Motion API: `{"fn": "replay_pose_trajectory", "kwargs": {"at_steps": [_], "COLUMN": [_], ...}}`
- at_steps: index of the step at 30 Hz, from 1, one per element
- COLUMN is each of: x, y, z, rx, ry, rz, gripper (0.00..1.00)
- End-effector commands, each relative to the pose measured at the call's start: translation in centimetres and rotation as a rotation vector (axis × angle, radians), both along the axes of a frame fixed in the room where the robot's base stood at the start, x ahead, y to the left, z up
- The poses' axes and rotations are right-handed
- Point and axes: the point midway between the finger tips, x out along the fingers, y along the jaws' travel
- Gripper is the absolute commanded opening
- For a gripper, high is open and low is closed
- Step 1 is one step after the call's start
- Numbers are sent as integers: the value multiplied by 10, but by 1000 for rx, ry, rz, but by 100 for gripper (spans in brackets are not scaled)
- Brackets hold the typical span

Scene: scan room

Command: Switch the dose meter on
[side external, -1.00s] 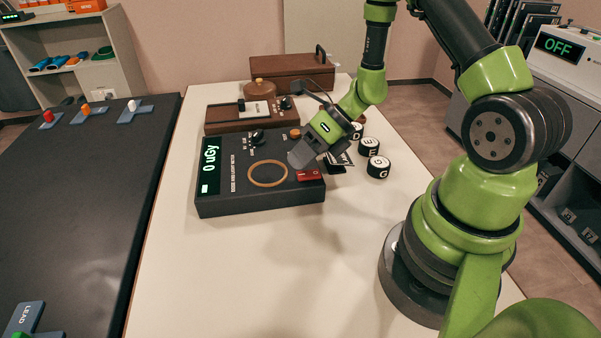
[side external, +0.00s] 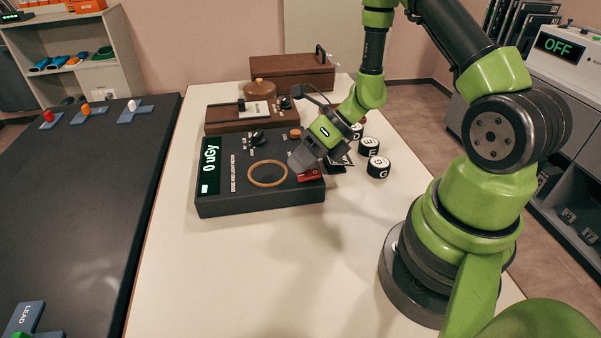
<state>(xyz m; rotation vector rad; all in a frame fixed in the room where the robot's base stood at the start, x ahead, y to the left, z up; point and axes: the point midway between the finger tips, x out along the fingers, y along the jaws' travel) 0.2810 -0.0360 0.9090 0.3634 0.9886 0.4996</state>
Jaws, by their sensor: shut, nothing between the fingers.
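The dose meter (side external: 240,204) is a dark box on the pale table. Its lit green display (side external: 209,168) reads "0 uGy". A tan ring marks its top (side external: 268,174), with a black knob (side external: 258,137) and an orange button (side external: 295,134) behind it. A red rocker switch (side external: 310,176) sits at its right front, partly hidden by the fingers. My gripper (side external: 298,165) is shut and empty, its tips low at the switch. I cannot tell whether they touch it.
Black lettered knobs or blocks (side external: 378,167) stand right of the meter. A brown device (side external: 225,118) and a brown case (side external: 290,75) are behind. A dark bed (side external: 75,200) lies left. The front of the table (side external: 260,270) is clear.

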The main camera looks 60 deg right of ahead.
Motion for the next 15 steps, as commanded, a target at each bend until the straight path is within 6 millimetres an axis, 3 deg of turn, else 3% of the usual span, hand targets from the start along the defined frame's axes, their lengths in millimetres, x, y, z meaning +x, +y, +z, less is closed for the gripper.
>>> {"fn": "replay_pose_trajectory", "kwargs": {"at_steps": [15], "x": [1], "y": [0], "z": [13], "rx": [-2], "ry": [-3], "rz": [1], "gripper": [0]}}
